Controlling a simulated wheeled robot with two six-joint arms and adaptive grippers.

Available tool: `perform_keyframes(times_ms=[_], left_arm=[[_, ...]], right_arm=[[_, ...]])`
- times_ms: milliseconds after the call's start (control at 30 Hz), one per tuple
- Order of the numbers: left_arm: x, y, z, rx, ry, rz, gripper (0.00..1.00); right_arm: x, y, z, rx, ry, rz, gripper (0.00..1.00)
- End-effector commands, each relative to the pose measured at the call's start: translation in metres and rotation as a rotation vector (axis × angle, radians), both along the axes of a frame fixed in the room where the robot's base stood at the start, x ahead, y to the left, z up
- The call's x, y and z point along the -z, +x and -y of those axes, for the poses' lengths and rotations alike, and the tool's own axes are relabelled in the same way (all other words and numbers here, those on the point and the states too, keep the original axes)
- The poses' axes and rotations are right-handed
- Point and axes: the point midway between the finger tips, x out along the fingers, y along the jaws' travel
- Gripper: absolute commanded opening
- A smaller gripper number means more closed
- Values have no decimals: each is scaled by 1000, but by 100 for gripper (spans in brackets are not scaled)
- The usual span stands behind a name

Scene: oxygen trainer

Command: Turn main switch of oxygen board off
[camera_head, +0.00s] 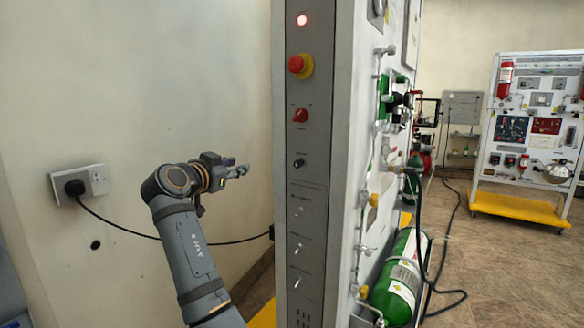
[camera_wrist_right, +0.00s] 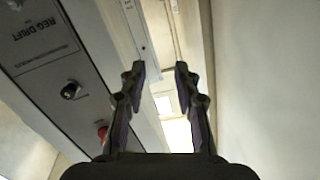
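The oxygen board (camera_head: 345,150) stands upright with its narrow grey control panel (camera_head: 307,222) facing me.
Several small toggles are on the lower panel. A wall socket with a black plug (camera_head: 76,187) is at the left, its cable running behind my arm to the board. Green cylinders (camera_head: 398,288) are on the board's right side. Another board (camera_head: 530,120) stands at the far right.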

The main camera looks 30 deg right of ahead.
Motion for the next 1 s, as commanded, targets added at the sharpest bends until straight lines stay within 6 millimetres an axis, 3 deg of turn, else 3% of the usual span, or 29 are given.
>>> perform_keyframes(times_ms=[33,100,200,300,567,833,1000], left_arm=[[13,5,1,1,-2,3,40],[11,10,3,2,-4,5,40],[7,15,5,3,-7,6,40],[3,16,6,3,-8,5,40],[9,12,3,3,-3,4,40],[50,-18,-12,2,19,9,40],[58,-20,-13,3,22,17,40]], right_arm=[[-33,-32,2,65,40,126,32],[-75,-74,7,149,93,266,32],[-108,-118,10,226,152,401,32],[-122,-138,13,262,180,460,32],[-128,-139,17,269,183,466,32],[-129,-130,38,268,181,465,32],[-127,-115,77,271,177,465,32]])
